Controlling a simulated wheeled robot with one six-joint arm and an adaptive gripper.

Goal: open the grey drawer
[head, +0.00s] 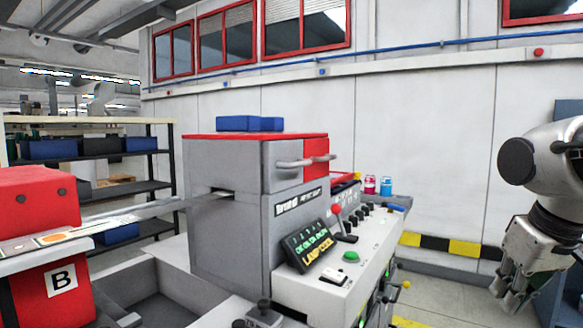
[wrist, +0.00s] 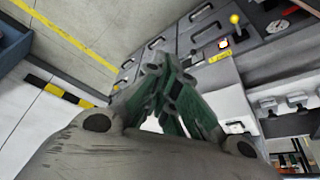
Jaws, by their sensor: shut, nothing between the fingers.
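Several grey drawer fronts with dark handles (wrist: 150,48) show in the wrist view beyond my fingers, at the upper middle; all look closed. I cannot tell which one is the grey drawer. My gripper (head: 508,292) hangs at the right of the head view, pointing down, apart from the machine. In the wrist view my gripper (wrist: 168,75) has its green-and-dark fingers together and empty, covering part of the drawer fronts. In the head view the drawer fronts are hidden around the side of the grey machine (head: 228,235).
The machine's control panel (head: 345,258) has knobs, buttons and a lit display. A yellow-knobbed lever (wrist: 235,20) stands out near the drawers. A red block marked B (head: 45,240) is at the left. Floor beside the yellow-black strip (head: 435,243) is clear.

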